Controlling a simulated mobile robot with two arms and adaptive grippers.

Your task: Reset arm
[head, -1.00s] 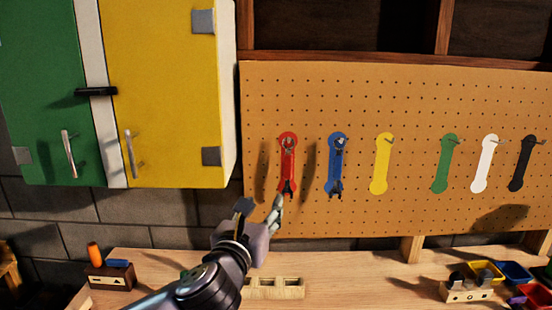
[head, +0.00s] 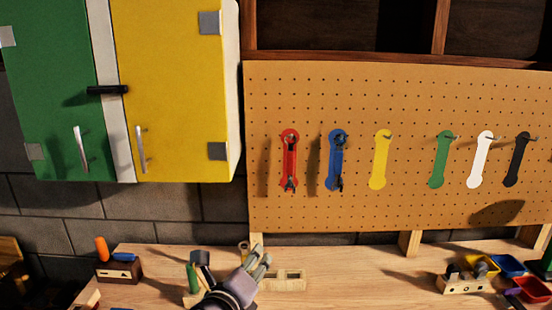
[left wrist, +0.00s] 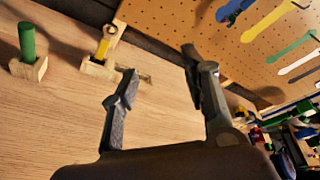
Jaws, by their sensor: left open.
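My left gripper (head: 236,262) is low over the workbench, its fingers spread and empty; they also show apart in the left wrist view (left wrist: 160,68). A wrench (head: 290,160) hangs on the red outline of the pegboard and another wrench (head: 338,160) hangs on the blue outline. Both are above and to the right of the gripper, apart from it. My right gripper is in neither view.
The workbench (head: 370,280) has a notched wooden block (head: 288,282), a green peg in a holder (left wrist: 27,40) and colored bins (head: 508,264). The pegboard (head: 400,100) and the yellow cabinet door (head: 175,90) stand behind. The bench's middle right is clear.

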